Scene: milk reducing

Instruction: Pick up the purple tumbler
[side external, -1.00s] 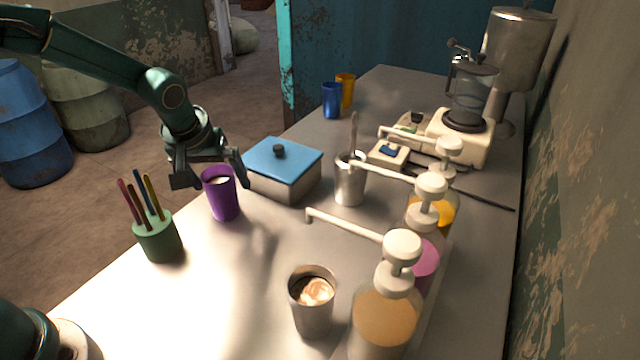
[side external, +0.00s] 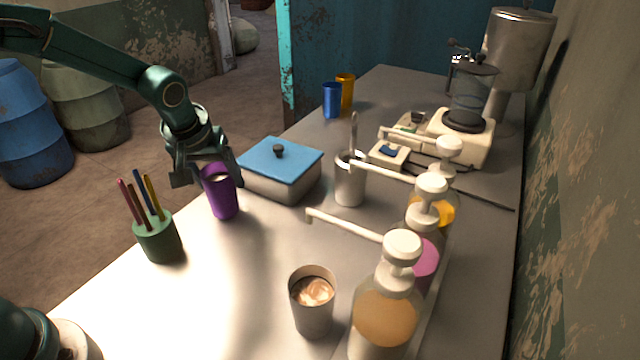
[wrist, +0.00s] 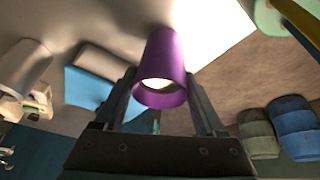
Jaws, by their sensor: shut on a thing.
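The purple tumbler (side external: 223,198) stands upright on the metal counter, left of the blue-lidded box, with something pale inside it. My gripper (side external: 212,178) is at its upper part, with one finger on each side, shut on it. In the wrist view the tumbler (wrist: 165,68) lies between the two fingers (wrist: 160,97), its open rim facing the camera. I cannot tell whether its base has left the counter.
A green cup of pens (side external: 158,238) stands left of the tumbler, near the counter edge. The blue-lidded box (side external: 281,170) is close on the right. A metal cup (side external: 349,182), a brown-filled cup (side external: 312,305) and pump bottles (side external: 386,310) stand further right.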

